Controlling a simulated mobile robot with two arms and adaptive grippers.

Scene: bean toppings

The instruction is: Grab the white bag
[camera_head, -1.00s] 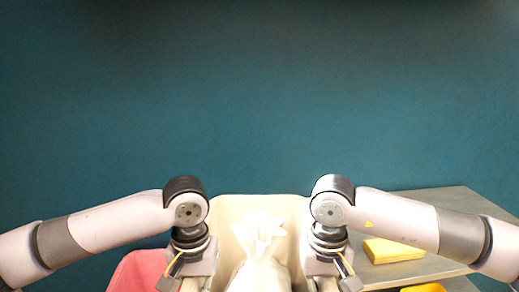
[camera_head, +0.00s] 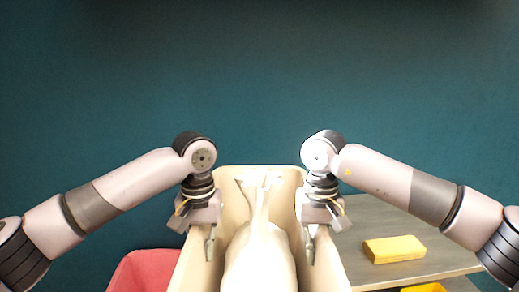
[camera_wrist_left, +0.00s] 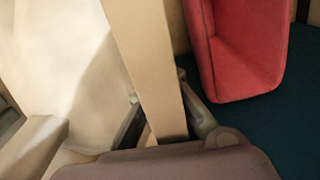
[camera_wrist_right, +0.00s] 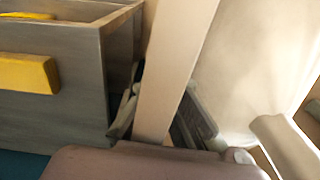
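The white bag (camera_head: 259,262) stands in a beige bin (camera_head: 184,270), its gathered neck and flared top pointing to the bin's far wall. The bag's pale side also shows in the right wrist view (camera_wrist_right: 260,65). My left gripper (camera_head: 210,243) is over the bin's left wall, which runs between its fingers in the left wrist view (camera_wrist_left: 150,70). My right gripper (camera_head: 309,243) is over the bin's right wall in the same way (camera_wrist_right: 175,70). Both look shut on the walls. Neither touches the bag. The bag's lower part is cut off.

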